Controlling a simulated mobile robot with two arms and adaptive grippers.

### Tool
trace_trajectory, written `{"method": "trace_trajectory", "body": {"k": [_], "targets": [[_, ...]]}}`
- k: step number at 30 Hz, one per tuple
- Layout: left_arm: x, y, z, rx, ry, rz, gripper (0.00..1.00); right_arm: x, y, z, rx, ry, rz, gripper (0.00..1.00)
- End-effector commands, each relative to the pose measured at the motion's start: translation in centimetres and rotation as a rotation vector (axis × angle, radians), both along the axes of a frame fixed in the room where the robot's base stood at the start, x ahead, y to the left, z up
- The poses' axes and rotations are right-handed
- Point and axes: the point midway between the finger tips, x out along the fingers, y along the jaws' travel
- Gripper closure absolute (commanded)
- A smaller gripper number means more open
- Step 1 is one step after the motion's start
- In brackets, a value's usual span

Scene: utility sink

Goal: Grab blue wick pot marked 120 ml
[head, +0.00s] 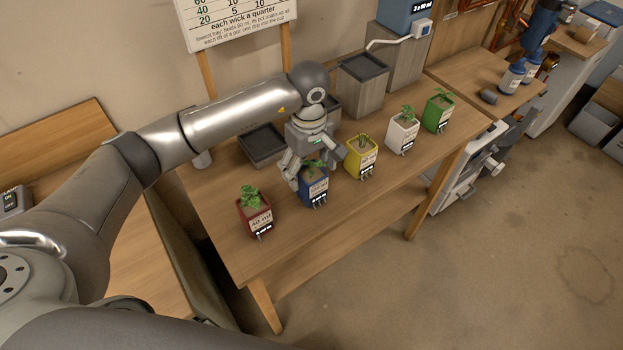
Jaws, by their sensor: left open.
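The blue wick pot (315,190) holds a small green plant and stands upright on the wooden bench, second from the left in a row of potted plants. Its white label is too small to read surely. My left gripper (313,169) reaches down over it from behind, with its fingers apart. One finger is by the pot's left side and the other is near its upper right. Whether they touch the pot I cannot tell. The gripper partly hides the plant and the pot's back. My right gripper is not in view.
A red pot (255,220) stands to the left, a yellow pot (361,162) close to the right, then a white pot (402,137) and a green pot (437,115). A dark tray (262,146) and grey stands (362,88) are behind. The bench front is clear.

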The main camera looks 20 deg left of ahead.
Motion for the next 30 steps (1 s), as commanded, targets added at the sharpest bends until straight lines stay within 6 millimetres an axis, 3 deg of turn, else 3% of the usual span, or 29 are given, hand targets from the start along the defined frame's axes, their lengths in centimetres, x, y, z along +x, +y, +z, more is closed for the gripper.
{"method": "trace_trajectory", "body": {"k": [8, 15, 24, 30], "targets": [[-0.2, -0.3, -2.0, -0.001, 0.004, 0.001, 0.21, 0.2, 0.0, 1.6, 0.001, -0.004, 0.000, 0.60], [-0.1, -0.6, -5.3, -0.002, 0.003, 0.001, 0.21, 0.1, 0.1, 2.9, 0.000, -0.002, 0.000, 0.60], [0.0, -0.5, -5.9, -0.001, -0.002, 0.001, 0.21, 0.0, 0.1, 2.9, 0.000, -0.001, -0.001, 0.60], [0.0, -0.5, -5.9, -0.001, -0.002, 0.001, 0.46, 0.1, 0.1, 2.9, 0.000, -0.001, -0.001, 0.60]]}}
